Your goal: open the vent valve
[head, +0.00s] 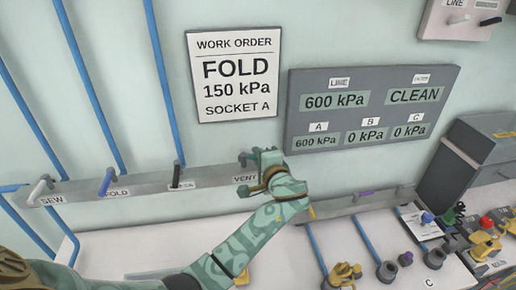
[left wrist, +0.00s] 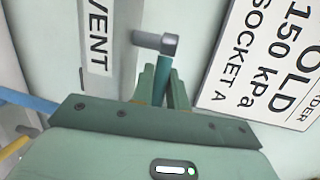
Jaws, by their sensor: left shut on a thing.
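The vent valve (head: 243,157) is at the right end of the grey valve rail, above the VENT label (head: 245,178). In the left wrist view its grey pivot end (left wrist: 168,44) shows beside the VENT label (left wrist: 98,38), with a teal lever (left wrist: 163,72) running from it down between my fingers. My left gripper (head: 250,178) is at this valve; in the left wrist view its fingers (left wrist: 164,92) are shut on the lever. The hand hides part of the valve in the head view. My right gripper is not in view.
On the same rail (head: 140,188) are a white SEW handle (head: 40,186), a blue FOLD handle (head: 106,181) and a black handle (head: 178,174). A work order sign (head: 235,75) and a pressure display (head: 370,105) are above. Yellow fittings (head: 343,273) stand on the bench at lower right.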

